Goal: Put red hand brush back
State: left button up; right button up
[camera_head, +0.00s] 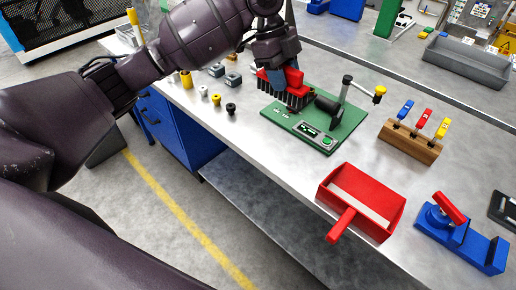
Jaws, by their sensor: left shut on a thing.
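The red hand brush (293,77) has a red handle and dark bristles. My left gripper (282,70) is shut on it and holds it near the back edge of a green board. Bristles point down; whether they touch the board or table I cannot tell. A red dustpan (372,193) with a pale strip inside lies near the front edge of the metal bench, its handle towards the edge. My right gripper is not in view.
On the bench (290,150), the green board (319,127) carries a small hoist with a black cylinder. A wooden block (409,143) with coloured-handled tools and a blue vise-like fixture (461,236) stand right. Several small knobs and blocks (216,99) stand left. Bare metal surrounds the dustpan.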

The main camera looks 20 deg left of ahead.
pick_arm(q)
jog(key=shift+s+a+f, duration=0.15)
jog(key=shift+s+a, duration=0.05)
jog(key=shift+s, duration=0.05)
jog(key=f+b, duration=0.1)
jog(key=f, duration=1.8)
jog(key=shift+d+f+b, duration=0.2)
jog(key=shift+f+b, duration=0.15)
jog(key=shift+b, duration=0.05)
jog(key=shift+f, duration=0.25)
jog(key=o, duration=0.9)
jog(key=shift+r, duration=0.15)
